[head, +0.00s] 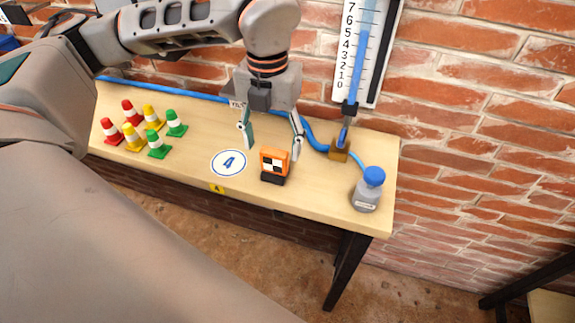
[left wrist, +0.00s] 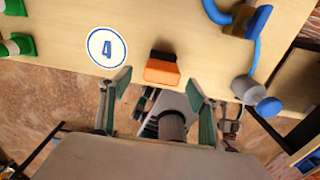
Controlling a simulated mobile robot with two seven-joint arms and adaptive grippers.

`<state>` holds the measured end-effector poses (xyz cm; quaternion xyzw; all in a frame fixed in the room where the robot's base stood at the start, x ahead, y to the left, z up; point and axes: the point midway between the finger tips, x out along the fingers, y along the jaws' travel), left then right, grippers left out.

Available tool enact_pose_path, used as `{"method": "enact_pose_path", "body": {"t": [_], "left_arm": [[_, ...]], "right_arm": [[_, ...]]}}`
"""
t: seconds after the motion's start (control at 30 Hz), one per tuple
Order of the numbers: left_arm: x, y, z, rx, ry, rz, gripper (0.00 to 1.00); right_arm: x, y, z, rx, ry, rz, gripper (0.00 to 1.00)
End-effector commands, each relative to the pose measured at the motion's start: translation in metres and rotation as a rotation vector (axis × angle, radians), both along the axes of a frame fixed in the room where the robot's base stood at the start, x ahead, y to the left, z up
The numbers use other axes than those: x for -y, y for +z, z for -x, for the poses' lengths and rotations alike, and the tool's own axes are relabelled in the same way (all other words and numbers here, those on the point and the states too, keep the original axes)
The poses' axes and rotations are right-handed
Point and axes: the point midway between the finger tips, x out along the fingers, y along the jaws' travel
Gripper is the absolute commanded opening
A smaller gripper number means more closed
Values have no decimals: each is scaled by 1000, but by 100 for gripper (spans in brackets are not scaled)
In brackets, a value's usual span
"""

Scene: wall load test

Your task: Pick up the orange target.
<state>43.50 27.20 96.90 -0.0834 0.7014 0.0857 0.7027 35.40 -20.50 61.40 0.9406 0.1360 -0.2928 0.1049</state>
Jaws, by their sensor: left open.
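The orange target (head: 275,163) is a small block with a black-and-white checkered face and a dark base. It stands upright near the front edge of the wooden table (head: 320,190), just right of a round white marker with a blue 4 (head: 229,162). My left gripper (head: 271,141) is open and empty, with its fingers pointing down above and behind the target in the head view. In the left wrist view the target (left wrist: 161,72) lies ahead, between the lines of the open fingertips (left wrist: 158,84). My right gripper is not in view.
Several red, yellow and green cones (head: 135,142) stand at the table's left. A blue hose (head: 312,141) runs along the back to a brass block (head: 340,150) below a wall gauge (head: 367,50).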

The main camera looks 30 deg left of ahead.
Motion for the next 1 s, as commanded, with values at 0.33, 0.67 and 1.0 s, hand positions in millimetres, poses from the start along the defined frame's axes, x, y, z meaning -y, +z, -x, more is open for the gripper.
{"method": "enact_pose_path", "body": {"t": [0.33,0.67,1.0], "left_arm": [[2,-41,-1,-6,-4,1,61],[3,-73,-3,-3,-3,3,61],[3,-72,-3,-2,-4,3,25]], "right_arm": [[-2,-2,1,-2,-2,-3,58],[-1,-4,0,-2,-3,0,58],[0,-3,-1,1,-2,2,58]]}}
